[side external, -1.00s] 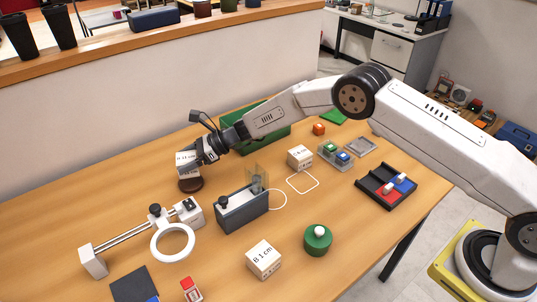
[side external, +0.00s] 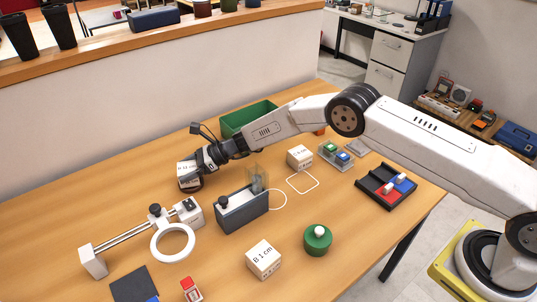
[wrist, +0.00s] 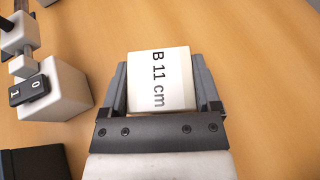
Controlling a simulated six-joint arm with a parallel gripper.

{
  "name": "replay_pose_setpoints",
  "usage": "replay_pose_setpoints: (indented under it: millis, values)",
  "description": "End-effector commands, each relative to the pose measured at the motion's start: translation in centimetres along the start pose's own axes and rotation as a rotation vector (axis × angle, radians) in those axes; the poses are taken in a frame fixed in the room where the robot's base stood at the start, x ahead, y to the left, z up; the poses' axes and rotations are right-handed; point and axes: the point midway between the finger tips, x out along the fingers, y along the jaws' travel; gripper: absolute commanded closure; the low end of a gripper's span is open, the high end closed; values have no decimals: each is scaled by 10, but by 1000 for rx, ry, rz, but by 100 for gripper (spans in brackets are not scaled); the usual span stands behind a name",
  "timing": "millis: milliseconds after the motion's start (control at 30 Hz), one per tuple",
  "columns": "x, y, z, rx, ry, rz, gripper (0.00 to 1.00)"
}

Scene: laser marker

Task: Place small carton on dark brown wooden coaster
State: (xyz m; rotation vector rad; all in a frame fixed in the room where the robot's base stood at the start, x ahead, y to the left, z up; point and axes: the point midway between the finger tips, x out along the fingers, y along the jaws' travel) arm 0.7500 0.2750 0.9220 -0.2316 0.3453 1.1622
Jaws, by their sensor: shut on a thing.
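The small carton is a white box marked "B 11 cm" in the wrist view (wrist: 158,82). It also shows in the side view (side external: 187,174) at the left end of my arm. My gripper (side external: 196,167) is shut on it, with one finger on each side in the wrist view. The dark brown wooden coaster (side external: 192,188) lies under the carton in the side view, mostly hidden by it; I cannot tell whether they touch. The wrist view does not show the coaster.
A magnifier-like ring stand (side external: 172,242) and a grey device with a clear guard (side external: 242,211) stand close by in front. Other white boxes are marked "B 1 cm" (side external: 263,259) and stand at mid-table (side external: 300,157). A green bin (side external: 250,116) is behind my arm. Table left of the coaster is clear.

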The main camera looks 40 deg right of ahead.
Motion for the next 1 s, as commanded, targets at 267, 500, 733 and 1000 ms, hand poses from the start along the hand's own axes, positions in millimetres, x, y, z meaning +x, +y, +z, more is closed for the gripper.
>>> replay_pose_setpoints:
  millis: [267,500,733,1000]
  values:
    - [1,0,-2,1,0,0,81]
    - [1,0,-3,1,0,0,0]
    - [0,0,-1,0,0,0,0]
    - [-11,-1,1,1,0,-1,0]
